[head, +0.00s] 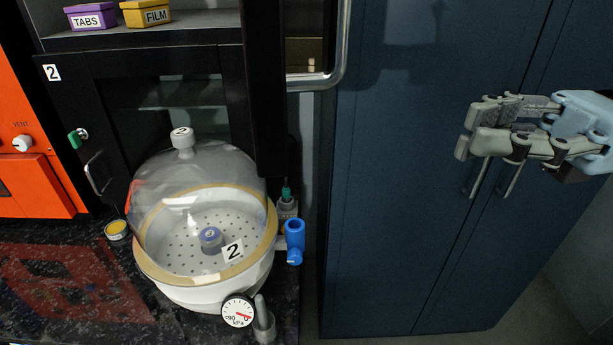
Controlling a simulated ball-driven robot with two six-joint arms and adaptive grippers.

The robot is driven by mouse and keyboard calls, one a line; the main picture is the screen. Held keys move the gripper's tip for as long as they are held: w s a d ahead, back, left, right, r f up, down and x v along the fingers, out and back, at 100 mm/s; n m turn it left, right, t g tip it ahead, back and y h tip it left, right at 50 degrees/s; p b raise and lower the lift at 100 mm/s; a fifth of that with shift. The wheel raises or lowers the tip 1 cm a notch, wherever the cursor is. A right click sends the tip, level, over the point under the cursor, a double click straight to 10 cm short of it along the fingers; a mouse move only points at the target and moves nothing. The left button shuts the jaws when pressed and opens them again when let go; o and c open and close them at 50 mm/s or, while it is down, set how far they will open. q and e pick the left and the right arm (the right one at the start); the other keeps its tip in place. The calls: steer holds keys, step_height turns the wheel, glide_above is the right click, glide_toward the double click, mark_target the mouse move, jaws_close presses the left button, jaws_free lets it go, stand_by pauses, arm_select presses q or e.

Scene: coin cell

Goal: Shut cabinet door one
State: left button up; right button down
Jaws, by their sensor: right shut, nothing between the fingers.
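No door with a "1" label shows in this view. A tall dark blue cabinet (420,190) fills the right side, and its two doors look shut, with two metal handles (475,178) near their seam. A black upright panel (263,90) with a large metal handle (335,50) beside it stands in the middle; I cannot tell if it is a cabinet door standing open. My right gripper (468,130) is shut and empty, in front of the blue cabinet above its handles. I cannot tell if it touches the cabinet. My left gripper is not in view.
A black cabinet door labelled 2 (65,100) is at left. A clear-domed vacuum vessel (170,285) with a gauge (237,310) and blue valve (295,235) stands on the dark counter (150,325). TABS (90,18) and FILM (145,14) boxes sit on the shelf.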

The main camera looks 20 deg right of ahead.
steer(key=w+a, duration=0.2)
steer(key=a, duration=1.1)
steer(key=shift+f+b, duration=0.35)
steer(key=shift+b, duration=0.05)
steer(key=shift+a, duration=0.1)
